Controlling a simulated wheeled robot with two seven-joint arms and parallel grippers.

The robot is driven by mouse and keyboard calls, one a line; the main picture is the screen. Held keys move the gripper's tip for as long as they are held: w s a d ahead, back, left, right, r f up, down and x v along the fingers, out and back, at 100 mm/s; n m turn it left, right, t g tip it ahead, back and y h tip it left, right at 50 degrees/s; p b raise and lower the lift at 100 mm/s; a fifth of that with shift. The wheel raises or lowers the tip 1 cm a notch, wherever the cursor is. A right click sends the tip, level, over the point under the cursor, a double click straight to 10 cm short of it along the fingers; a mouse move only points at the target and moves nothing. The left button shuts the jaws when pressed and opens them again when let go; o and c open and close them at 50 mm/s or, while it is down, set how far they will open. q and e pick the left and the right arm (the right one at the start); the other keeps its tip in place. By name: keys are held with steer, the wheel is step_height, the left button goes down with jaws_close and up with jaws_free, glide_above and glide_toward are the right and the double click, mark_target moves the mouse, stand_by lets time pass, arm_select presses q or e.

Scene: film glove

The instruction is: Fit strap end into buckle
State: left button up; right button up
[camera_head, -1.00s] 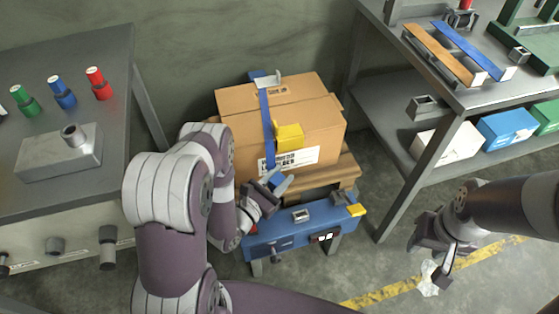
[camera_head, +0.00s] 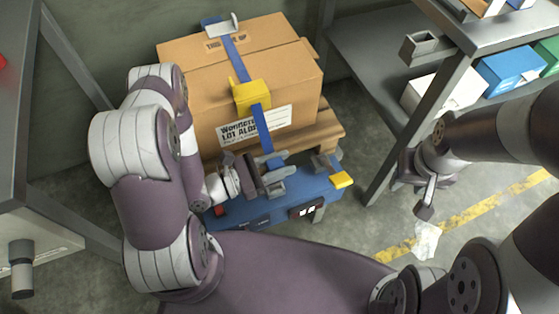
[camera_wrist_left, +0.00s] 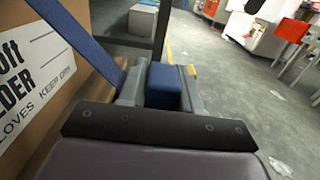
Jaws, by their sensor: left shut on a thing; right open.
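The blue strap (camera_head: 233,60) runs over the cardboard box, through a yellow corner guard (camera_head: 252,97) and down the front. My left gripper (camera_head: 276,180) is shut on the blue strap end in front of the box, above the blue bench (camera_head: 235,206). In the left wrist view the blue strap end (camera_wrist_left: 164,86) sits between the two grey fingers. A grey metal fitting (camera_head: 325,163) with a yellow tab (camera_head: 341,180) is on the bench, right of this gripper. I cannot make out the buckle opening. My right gripper (camera_head: 414,188) is open and empty, well to the right.
A metal shelf (camera_head: 356,70) with cartons stands at the right, near my right arm. Open floor lies between the bench and my right gripper.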

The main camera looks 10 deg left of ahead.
arm_select(q)
steer(key=shift+r, duration=0.1)
step_height(320, 180, down, 6)
steer(key=b, duration=0.3)
steer(key=shift+b, duration=0.4)
steer(key=shift+p, duration=0.65)
stand_by(1.0)
